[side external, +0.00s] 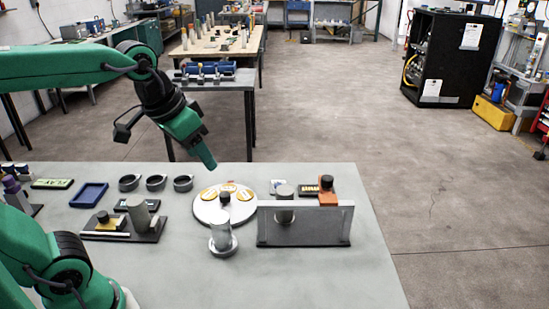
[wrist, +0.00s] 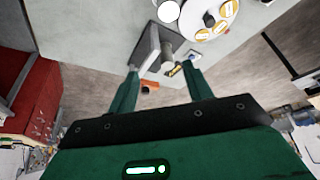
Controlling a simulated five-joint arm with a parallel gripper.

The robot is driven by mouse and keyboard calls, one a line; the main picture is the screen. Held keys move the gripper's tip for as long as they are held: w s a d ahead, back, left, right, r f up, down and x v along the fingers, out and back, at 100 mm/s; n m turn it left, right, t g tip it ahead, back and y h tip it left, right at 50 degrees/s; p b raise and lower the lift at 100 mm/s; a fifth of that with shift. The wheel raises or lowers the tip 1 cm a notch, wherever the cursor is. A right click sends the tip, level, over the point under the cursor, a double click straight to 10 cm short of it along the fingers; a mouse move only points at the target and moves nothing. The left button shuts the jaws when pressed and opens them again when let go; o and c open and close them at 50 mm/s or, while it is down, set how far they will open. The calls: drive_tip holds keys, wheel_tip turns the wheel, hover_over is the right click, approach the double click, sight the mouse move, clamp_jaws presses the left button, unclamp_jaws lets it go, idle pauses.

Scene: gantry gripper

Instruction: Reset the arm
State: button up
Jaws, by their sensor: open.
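My gripper (side external: 208,163) hangs above the workbench (side external: 330,282) in the side external view, tilted down and to the right. Nothing shows in it. In the wrist view my gripper (wrist: 160,70) has its two green fingers spread wide apart, with only the bench and its contents seen beyond them. In the side external view the fingertips appear just above and left of a white round disc (side external: 242,212) with orange-labelled pads, apart from it.
A grey upright plate (side external: 304,226) stands right of the disc, with a metal cylinder (side external: 220,236) to its left. A blue tray (side external: 89,195), several dark rings (side external: 156,182) and a dark fixture (side external: 124,231) occupy the left. The bench's front right is clear.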

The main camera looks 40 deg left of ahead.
drive_tip(key=s+a+f+t, duration=0.1)
drive_tip(key=s+f, duration=0.3)
drive_tip(key=s, duration=0.1)
drive_tip(key=shift+s+f, duration=0.15)
drive_tip(key=shift+s, duration=0.25)
